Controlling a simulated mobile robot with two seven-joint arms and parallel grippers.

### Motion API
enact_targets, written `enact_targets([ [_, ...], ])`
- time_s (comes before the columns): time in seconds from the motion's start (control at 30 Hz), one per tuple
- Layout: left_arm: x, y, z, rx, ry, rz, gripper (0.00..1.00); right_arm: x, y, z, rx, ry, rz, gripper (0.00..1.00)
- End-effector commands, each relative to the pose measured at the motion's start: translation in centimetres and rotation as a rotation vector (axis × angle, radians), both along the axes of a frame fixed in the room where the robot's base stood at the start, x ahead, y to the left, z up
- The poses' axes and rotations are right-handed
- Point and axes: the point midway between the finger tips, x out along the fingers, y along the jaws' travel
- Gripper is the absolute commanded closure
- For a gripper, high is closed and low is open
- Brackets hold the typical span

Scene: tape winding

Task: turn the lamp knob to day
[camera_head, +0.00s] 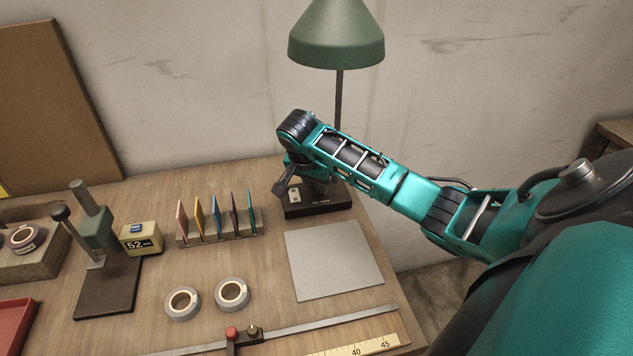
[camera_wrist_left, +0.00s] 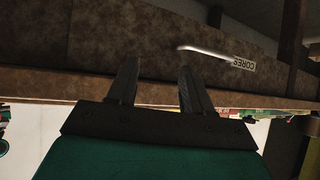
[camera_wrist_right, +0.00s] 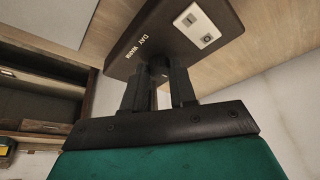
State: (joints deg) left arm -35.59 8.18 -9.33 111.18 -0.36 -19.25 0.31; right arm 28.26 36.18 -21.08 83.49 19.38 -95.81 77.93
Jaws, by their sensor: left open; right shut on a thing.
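The green desk lamp (camera_head: 336,42) stands at the back right of the bench, on a dark base (camera_head: 335,206). The base also shows in the right wrist view (camera_wrist_right: 215,15), with the words DAY and WARM and a pale switch plate. My right gripper (camera_wrist_right: 160,80) is at the base beside these words, its fingers shut on the dark lamp knob (camera_wrist_right: 158,66). The fingers mostly hide the knob, and I cannot tell which word it points to. My left gripper (camera_wrist_left: 153,82) is open and empty, before a surface with a CORES label; it is not in the head view.
A grey mat (camera_head: 335,260) lies in front of the lamp base. A rack of coloured cards (camera_head: 218,237) stands to its left. Two tape rolls (camera_head: 232,293), a yellow display box (camera_head: 141,238) and a dark stand (camera_head: 105,285) are farther left. A metal rail (camera_head: 300,328) crosses the front.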

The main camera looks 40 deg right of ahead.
Motion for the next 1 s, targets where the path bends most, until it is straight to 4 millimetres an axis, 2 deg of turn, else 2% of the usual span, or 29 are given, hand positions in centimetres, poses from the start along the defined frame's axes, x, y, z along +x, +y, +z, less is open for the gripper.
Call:
enact_targets([
  [0.2,-0.22,0.02,-0.12,0.000,0.005,0.001,0.50,-0.12,-0.03,0.01,0.001,-0.001,0.104,1.00],
  [0.47,-0.31,0.02,-0.17,0.000,0.007,0.000,0.50,-0.08,-0.03,0.03,0.000,0.000,0.113,1.00],
  [0.5,-0.31,0.02,-0.17,0.000,0.007,0.000,0.50,-0.08,-0.03,0.03,0.000,0.000,0.113,0.72],
  [0.77,-0.31,0.02,-0.17,0.000,0.007,0.000,0.50,-0.09,-0.05,0.03,0.000,-0.001,0.111,0.48],
  [1.0,-0.30,0.01,-0.16,0.000,0.006,0.000,0.50,-0.08,-0.02,0.11,0.000,-0.001,0.111,0.48],
])
